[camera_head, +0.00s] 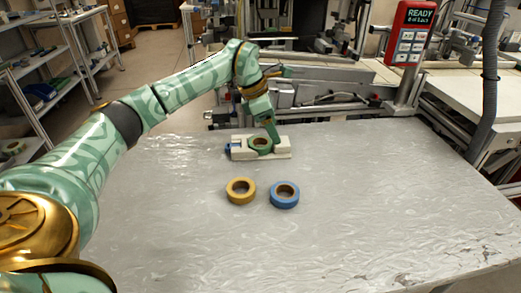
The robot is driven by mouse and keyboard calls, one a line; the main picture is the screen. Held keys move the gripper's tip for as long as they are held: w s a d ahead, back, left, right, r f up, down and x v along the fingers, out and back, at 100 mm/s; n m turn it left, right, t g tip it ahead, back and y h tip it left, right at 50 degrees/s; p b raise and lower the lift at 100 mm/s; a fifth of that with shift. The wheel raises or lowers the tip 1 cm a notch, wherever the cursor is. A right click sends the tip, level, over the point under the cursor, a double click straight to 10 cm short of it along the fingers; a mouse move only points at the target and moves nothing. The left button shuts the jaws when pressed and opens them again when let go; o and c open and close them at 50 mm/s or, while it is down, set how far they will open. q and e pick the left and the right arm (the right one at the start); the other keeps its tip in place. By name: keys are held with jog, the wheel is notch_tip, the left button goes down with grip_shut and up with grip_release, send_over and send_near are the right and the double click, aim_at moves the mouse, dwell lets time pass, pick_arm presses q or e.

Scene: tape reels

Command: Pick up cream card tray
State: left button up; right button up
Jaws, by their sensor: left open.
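The cream card tray (283,153) lies near the far edge of the table. A green tape reel (260,143) sits on it, and a small dark blue piece shows at its left end. My left gripper (272,136) is open and reaches down from above at the tray, right beside the green reel. I cannot tell whether its fingertips touch the tray or the reel. The gripper covers part of the tray's back. My right gripper is out of the picture.
A yellow tape reel (240,191) and a blue tape reel (285,195) lie on the table (390,210) in front of the tray. Machinery with metal rails stands behind the table. The table's right side and front are clear.

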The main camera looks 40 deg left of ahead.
aim_at(283, 150)
pick_arm(q)
jog(key=x, duration=0.1)
jog(key=b+x, duration=0.1)
jog(key=x, duration=0.1)
jog(key=b+x, duration=0.1)
jog(key=x, duration=0.1)
jog(key=shift+s+a+f, duration=0.1)
jog(key=shift+a, duration=0.3)
jog(key=shift+r, duration=0.25)
jog(key=shift+c, duration=1)
jog(key=c, duration=1)
